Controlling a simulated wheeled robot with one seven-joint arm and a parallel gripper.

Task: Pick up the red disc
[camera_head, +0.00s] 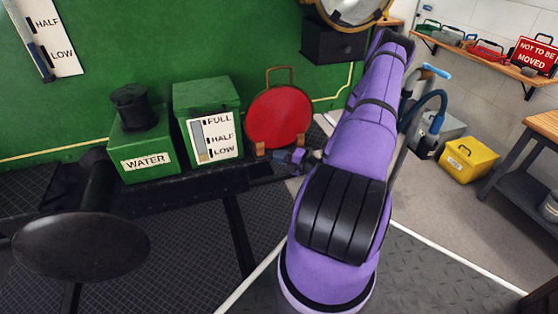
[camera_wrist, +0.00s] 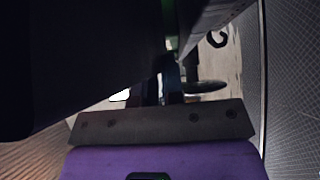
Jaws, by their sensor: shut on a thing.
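The red disc (camera_head: 279,117) stands upright in the head view, with a brown handle on top and brown blocks at its lower edge. It is at the end of the dark shelf, in front of the green wall. My gripper (camera_head: 296,157) is at the disc's lower right edge, small and partly hidden by my purple arm. It is shut on the disc, though the contact itself is hard to see. In the wrist view, a large dark surface fills the upper left, and the dark fingers (camera_wrist: 170,82) are hard to make out.
A green WATER box (camera_head: 143,150) and a green gauge box (camera_head: 206,97) stand left of the disc on the dark shelf (camera_head: 190,194). A round black seat (camera_head: 80,247) is at the front left. A yellow box (camera_head: 467,159) and a wooden bench (camera_head: 543,124) are at right.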

